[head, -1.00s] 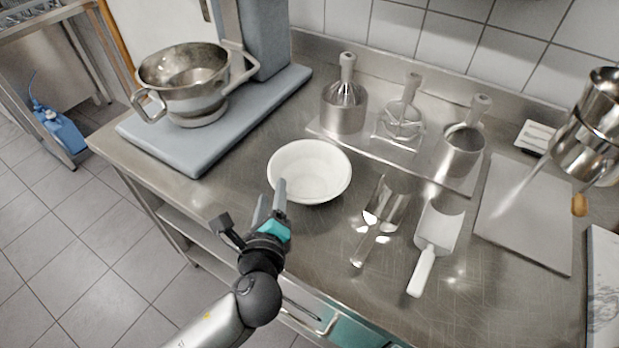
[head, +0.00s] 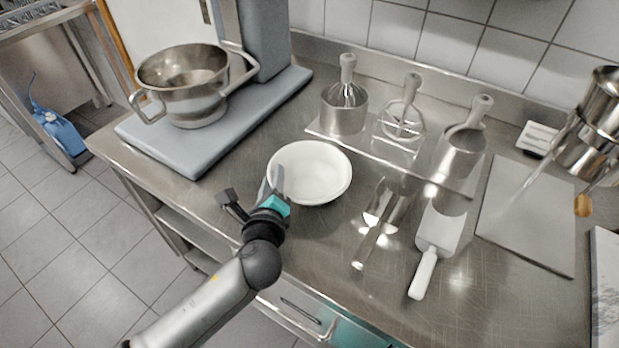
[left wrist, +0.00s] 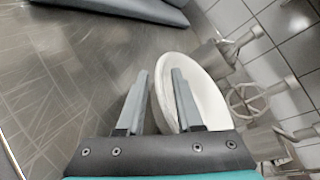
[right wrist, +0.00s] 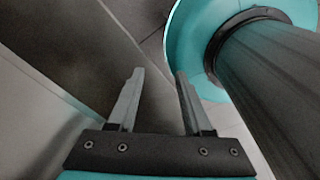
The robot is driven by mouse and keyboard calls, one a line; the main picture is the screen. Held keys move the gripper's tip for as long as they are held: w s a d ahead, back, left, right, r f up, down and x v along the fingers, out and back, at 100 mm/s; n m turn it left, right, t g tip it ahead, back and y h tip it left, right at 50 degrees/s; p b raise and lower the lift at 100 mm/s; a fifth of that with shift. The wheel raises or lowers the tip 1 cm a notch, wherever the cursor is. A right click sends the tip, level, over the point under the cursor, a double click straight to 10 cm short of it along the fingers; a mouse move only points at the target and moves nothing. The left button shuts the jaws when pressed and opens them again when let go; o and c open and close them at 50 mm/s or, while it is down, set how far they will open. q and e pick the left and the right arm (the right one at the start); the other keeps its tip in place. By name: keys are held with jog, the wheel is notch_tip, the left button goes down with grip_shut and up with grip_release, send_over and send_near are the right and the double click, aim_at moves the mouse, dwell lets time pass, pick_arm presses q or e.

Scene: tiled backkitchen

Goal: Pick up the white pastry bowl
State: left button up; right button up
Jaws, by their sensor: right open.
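The white pastry bowl (head: 315,173) stands upright and looks empty on the steel counter, in front of the grey mixer base. My left gripper (head: 273,180) is at the bowl's near left rim. In the left wrist view the bowl (left wrist: 205,95) shows its rim between the two open fingers of the left gripper (left wrist: 162,74). One finger overlaps the bowl's inside and the other is outside the wall. I cannot tell whether either touches it. My right gripper (right wrist: 159,75) is open and empty in the right wrist view, away from the bowl.
A metal mixing bowl (head: 183,80) sits on the grey mixer base (head: 200,150). A metal scoop (head: 378,215) and a white-handled scoop (head: 437,240) lie right of the bowl. Mixer attachments (head: 345,105) stand behind on a tray.

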pick_arm(q)
grip_shut()
dwell(1.1)
